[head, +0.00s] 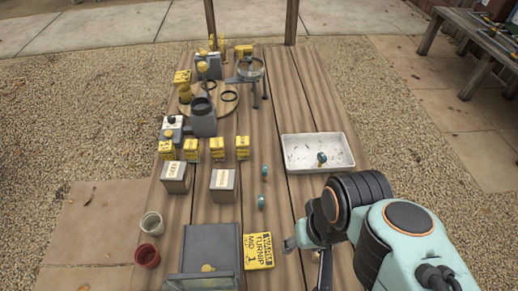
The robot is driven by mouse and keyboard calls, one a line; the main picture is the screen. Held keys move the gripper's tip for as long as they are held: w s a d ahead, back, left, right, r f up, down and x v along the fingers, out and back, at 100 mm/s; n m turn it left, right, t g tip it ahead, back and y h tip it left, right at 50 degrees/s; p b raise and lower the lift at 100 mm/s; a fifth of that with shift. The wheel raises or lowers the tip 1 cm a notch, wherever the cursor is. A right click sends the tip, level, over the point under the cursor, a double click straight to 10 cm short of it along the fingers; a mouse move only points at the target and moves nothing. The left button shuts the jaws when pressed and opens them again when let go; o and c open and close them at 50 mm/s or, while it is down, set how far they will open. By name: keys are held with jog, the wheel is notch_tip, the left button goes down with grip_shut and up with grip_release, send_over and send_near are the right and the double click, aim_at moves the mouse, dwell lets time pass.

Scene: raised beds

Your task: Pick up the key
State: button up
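No object that I can clearly make out as a key shows in the head view. Small teal pieces with dark or brassy parts are the closest candidates, too small to tell: one (321,158) lies in the white tray (284,153), and two more, an upper one (264,170) and a lower one (262,201), lie on the wooden table (290,210) left of the tray. My gripper (305,257) is at the lower middle, right of a yellow turnip packet (258,251), mostly hidden by my arm.
Several small yellow boxes (242,148), two grey labelled boxes (175,177) and a round wooden board (222,107) with gear stand farther back. The table's right side beyond the tray is clear.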

jog(key=w+r+t, duration=0.1)
jog(key=w+r, duration=0.1)
jog(key=w, duration=0.3)
jog(key=m, duration=0.2)
send_over(261, 199)
jog(key=w+d, duration=0.1)
jog(key=w, duration=0.2)
notch_tip(261, 199, down, 13)
jog(key=s+f+g, duration=0.1)
jog(key=f, duration=0.2)
jog(key=s+f+g, duration=0.1)
jog(key=f, duration=0.1)
jog(key=s+a+f, duration=0.1)
jog(key=f, duration=0.2)
jog(key=shift+f+n+g+h, duration=0.35)
jog(key=shift+n+g+h, duration=0.05)
notch_tip(261, 199, down, 5)
jog(key=shift+f, duration=0.65)
